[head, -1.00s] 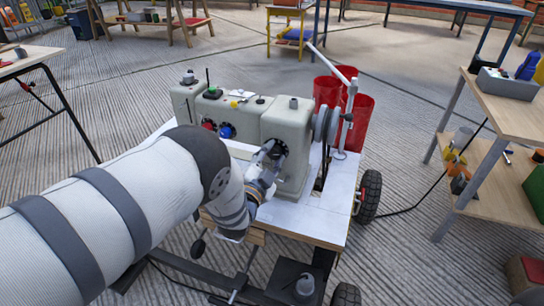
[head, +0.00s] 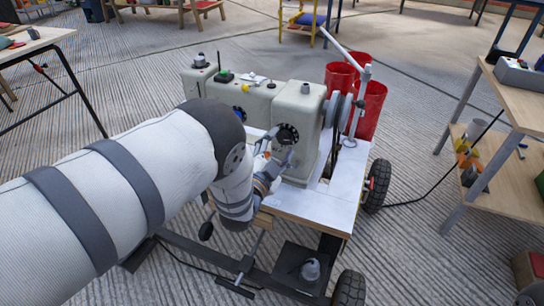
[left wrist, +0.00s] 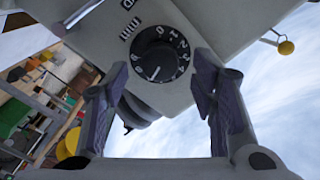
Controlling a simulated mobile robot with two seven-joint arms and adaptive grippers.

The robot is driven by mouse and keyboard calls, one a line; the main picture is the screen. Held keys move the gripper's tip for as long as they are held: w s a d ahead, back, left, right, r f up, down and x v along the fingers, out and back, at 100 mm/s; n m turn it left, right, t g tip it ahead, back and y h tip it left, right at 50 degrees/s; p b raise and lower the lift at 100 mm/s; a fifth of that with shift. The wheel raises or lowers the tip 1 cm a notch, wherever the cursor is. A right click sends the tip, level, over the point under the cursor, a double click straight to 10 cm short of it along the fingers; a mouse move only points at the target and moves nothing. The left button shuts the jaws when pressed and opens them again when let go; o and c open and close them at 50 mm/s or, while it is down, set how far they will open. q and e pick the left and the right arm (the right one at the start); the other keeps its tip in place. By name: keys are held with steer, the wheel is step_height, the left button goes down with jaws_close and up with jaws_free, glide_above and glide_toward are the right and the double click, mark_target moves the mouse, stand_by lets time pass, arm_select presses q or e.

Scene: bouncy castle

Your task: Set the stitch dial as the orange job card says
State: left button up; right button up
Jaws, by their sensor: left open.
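The stitch dial (head: 287,134) is a round black dial with white marks on the end face of a pale grey sewing machine (head: 298,107). In the left wrist view the dial (left wrist: 157,55) shows white digits around its rim and a white mark towards its lower left. I cannot make out an orange job card. My right gripper is not in view.
The machine stands on a white-topped wheeled cart (head: 316,207). Red bins (head: 371,108) stand behind its handwheel (head: 342,110). A wooden shelf table (head: 513,97) is at the right. Ribbed floor between them is clear apart from a black cable.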

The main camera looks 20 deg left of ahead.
arm_select(q)
steer(key=s, duration=0.9)
steer(key=shift+s+a, duration=0.15)
steer(key=shift+s, duration=0.1)
